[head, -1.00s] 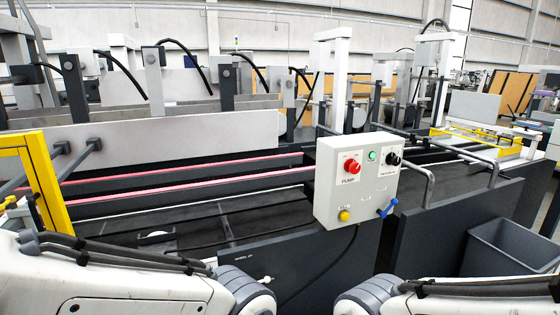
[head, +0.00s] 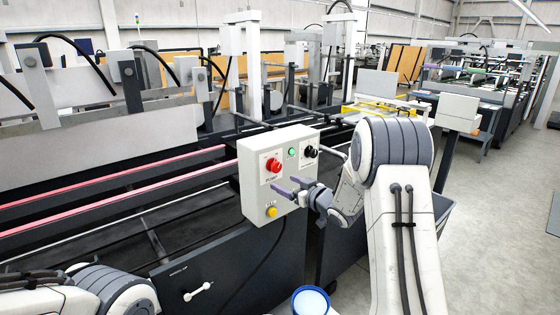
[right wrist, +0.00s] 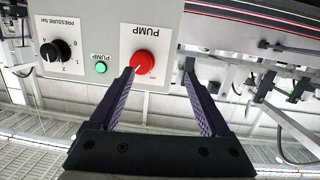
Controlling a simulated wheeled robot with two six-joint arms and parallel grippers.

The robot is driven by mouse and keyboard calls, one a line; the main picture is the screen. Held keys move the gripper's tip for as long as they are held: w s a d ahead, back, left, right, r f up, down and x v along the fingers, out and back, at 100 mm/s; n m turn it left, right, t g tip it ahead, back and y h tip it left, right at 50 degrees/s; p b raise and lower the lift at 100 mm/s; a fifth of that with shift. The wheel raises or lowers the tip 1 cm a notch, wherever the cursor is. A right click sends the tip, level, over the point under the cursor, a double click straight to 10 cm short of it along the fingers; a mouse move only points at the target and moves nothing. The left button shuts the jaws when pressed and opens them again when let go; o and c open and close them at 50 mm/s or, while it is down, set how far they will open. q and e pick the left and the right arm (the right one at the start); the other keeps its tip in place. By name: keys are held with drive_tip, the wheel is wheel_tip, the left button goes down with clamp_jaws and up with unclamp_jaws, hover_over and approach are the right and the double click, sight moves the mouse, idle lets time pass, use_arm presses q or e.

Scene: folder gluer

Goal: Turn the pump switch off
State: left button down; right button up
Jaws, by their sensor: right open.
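The pump switch is a round red knob (head: 273,165) at the upper left of a white control box. In the right wrist view, which is upside down, the red knob (right wrist: 142,62) sits beside the PUMP label, and its small position marks are too small to read. A green PUMP lamp (right wrist: 101,67) is next to it. My right gripper (head: 283,187) is open and empty in front of the box, a little below the knob. In the right wrist view its purple fingers (right wrist: 158,70) point at the panel, with the knob between their lines. My left gripper is out of view.
The control box (head: 252,186) also carries a black pressure knob (head: 311,151) and a yellow button (head: 271,211). Red-edged rails (head: 110,183) of the machine run to the left of it. A dark machine panel (head: 235,262) lies below. Open floor (head: 500,230) is at the right.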

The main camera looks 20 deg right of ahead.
drive_tip(key=t+y, duration=0.1)
drive_tip(key=t, duration=0.1)
approach(278, 167)
drive_tip(key=p+x, duration=0.4)
drive_tip(key=x, duration=0.3)
drive_tip(key=shift+r, duration=0.2)
drive_tip(key=shift+w+a+f, duration=0.1)
drive_tip(key=shift+w+a, duration=0.1)
drive_tip(key=shift+w, duration=0.4)
clamp_jaws()
